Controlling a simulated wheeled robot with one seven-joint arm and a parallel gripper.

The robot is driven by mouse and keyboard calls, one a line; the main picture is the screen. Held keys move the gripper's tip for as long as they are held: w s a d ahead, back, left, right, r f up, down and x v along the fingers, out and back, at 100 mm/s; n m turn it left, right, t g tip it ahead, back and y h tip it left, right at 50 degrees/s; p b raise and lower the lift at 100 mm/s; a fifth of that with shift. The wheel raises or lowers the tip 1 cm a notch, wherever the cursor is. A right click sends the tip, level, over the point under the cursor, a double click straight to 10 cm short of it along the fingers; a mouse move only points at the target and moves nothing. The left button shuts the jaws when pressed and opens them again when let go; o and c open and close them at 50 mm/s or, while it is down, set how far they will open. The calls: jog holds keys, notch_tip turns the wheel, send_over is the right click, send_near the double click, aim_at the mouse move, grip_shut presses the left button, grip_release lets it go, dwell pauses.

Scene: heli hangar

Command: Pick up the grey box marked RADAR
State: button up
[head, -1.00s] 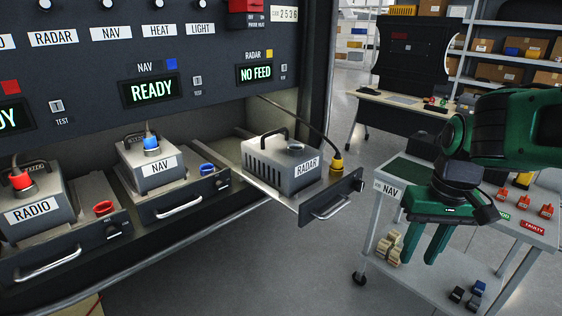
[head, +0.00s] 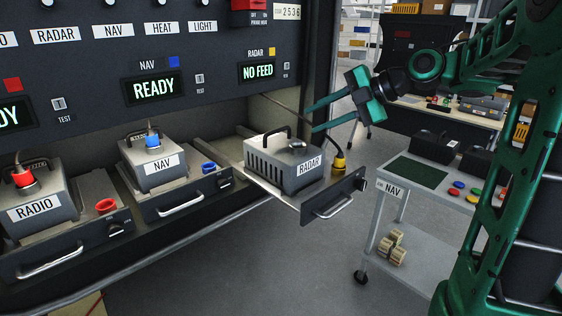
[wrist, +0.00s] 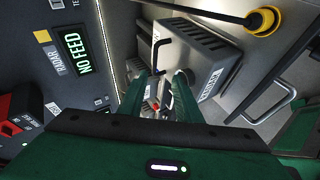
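The grey box marked RADAR (head: 285,166) sits on a pulled-out drawer tray (head: 318,205) at the right of the rack. It has a black handle (head: 268,141) on top and a round connector socket. In the wrist view the box (wrist: 200,55) lies ahead of my fingers, with its handle (wrist: 160,55) near the fingertips. My gripper (head: 310,118) is open and empty, its two green fingers pointing left, above and to the right of the box. The fingers also show in the wrist view (wrist: 168,82), apart from each other. They do not appear to touch the box.
A cable with a yellow plug (head: 338,162) hangs right beside the box. The NAV box (head: 152,165) and RADIO box (head: 35,195) sit in drawers to the left. A NO FEED display (head: 257,73) is above. A cart (head: 385,190) stands at the right.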

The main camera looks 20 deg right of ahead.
aim_at(278, 130)
jog(key=shift+w+a+r+n, duration=0.1)
jog(key=shift+w+a+n, duration=0.1)
jog(key=shift+n, duration=0.1)
jog(key=x, duration=0.5)
jog(key=shift+a, duration=0.1)
jog(key=shift+r+x, duration=0.15)
jog(key=shift+x, duration=1.15)
jog(key=shift+r+x, duration=0.1)
jog(key=shift+x, duration=1.25)
jog(key=shift+w+a, duration=0.1)
jog(key=shift+w, duration=0.05)
grip_shut()
jog(key=shift+r, duration=0.1)
